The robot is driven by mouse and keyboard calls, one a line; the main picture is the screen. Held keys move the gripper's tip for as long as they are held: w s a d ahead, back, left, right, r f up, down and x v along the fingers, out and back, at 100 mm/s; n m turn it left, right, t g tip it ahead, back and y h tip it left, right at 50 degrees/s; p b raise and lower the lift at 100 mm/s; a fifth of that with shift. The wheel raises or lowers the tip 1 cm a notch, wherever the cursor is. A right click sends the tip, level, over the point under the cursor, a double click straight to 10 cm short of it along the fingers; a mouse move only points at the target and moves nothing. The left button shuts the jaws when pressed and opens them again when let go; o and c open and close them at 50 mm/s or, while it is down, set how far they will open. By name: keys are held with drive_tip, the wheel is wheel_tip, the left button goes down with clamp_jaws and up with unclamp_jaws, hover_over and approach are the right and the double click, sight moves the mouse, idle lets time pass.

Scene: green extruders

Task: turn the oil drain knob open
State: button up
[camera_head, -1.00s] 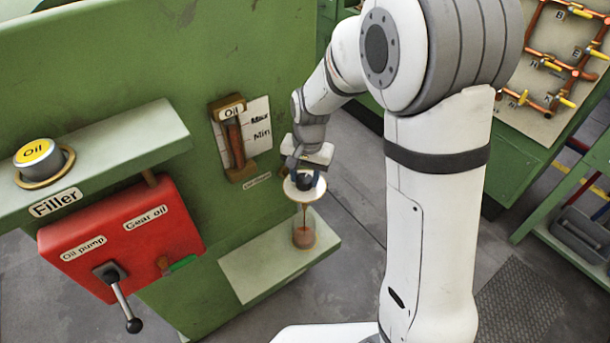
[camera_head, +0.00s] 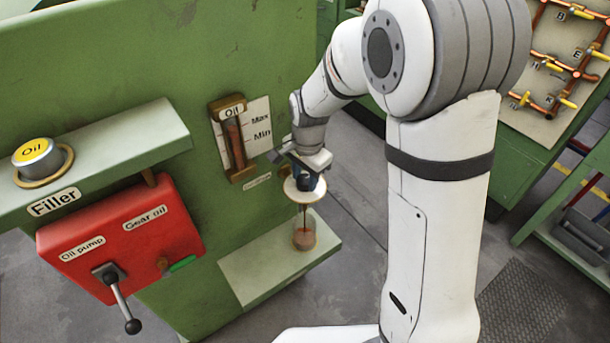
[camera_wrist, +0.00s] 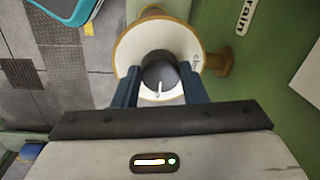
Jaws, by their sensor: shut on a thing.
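The oil drain knob (camera_wrist: 160,70) is dark and round with a white pointer mark. It sits on a white dial (camera_wrist: 132,48) with a brown rim. The pointer aims toward the bottom of the wrist picture, away from the partly covered "close" lettering (camera_wrist: 197,62) at right. My gripper (camera_wrist: 160,88) has its blue fingers on both sides of the knob and is shut on it. In the head view my gripper (camera_head: 306,172) is over the dial (camera_head: 290,194). A dark red-brown stream (camera_head: 304,214) falls below it into a clear jar (camera_head: 304,238) holding some oil.
The jar stands on a pale green shelf (camera_head: 245,272). An oil gauge (camera_head: 233,145) marked Max and Min is on the green wall. A red box (camera_head: 120,250) with an oil pump lever (camera_head: 122,300) is at left, below the yellow-topped oil filler cap (camera_head: 36,155).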

sight(307, 181)
drive_tip(key=o, duration=1)
drive_tip(key=shift+c, duration=0.2)
drive_tip(key=r, duration=0.8)
drive_tip(key=shift+s+d, duration=0.2)
drive_tip(key=s+d+r+n+t, duration=0.1)
drive_tip(key=s+d+n, duration=0.3)
drive_tip(key=s, duration=0.5)
drive_tip(key=s+d+r+n+t, duration=0.1)
drive_tip(key=s+d+r+n, duration=0.2)
drive_tip(key=s+d, duration=0.6)
drive_tip(key=shift+s+d+r+n+h, duration=0.15)
drive_tip(key=shift+s+r+n+h, duration=0.15)
drive_tip(key=shift+n, duration=0.7)
